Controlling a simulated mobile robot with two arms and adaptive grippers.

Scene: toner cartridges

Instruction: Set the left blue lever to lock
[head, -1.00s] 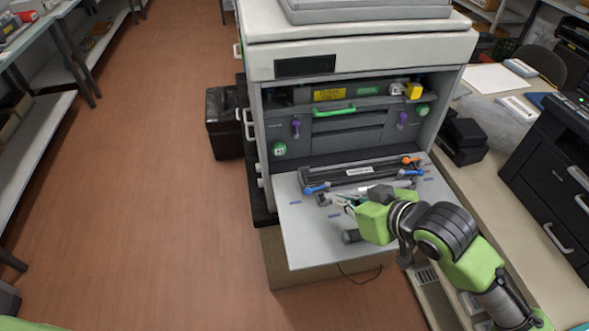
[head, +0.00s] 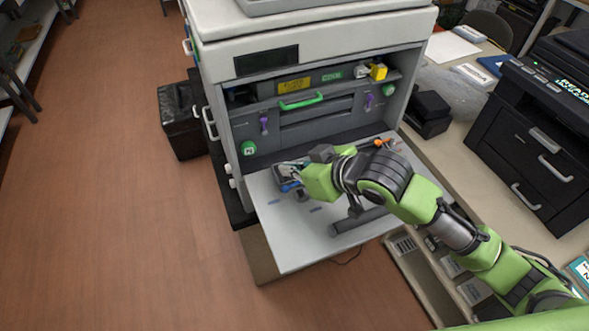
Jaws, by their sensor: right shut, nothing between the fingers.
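The left blue lever (head: 290,187) shows as a small blue piece at the left end of the dark toner unit on the printer's open front door (head: 290,245). My right gripper (head: 283,170) reaches in from the right and is shut, with its fingertips at the left end of that unit, just above the blue lever. I cannot tell whether it touches the lever. The gripper and arm hide most of the unit and the right blue lever. An orange lever (head: 378,143) shows beyond my arm. My left gripper is out of view.
The printer (head: 310,42) stands behind the door, with a green handle (head: 302,101) and two purple levers (head: 264,124) in its bay. A dark bin (head: 183,120) stands left; the floor there is clear.

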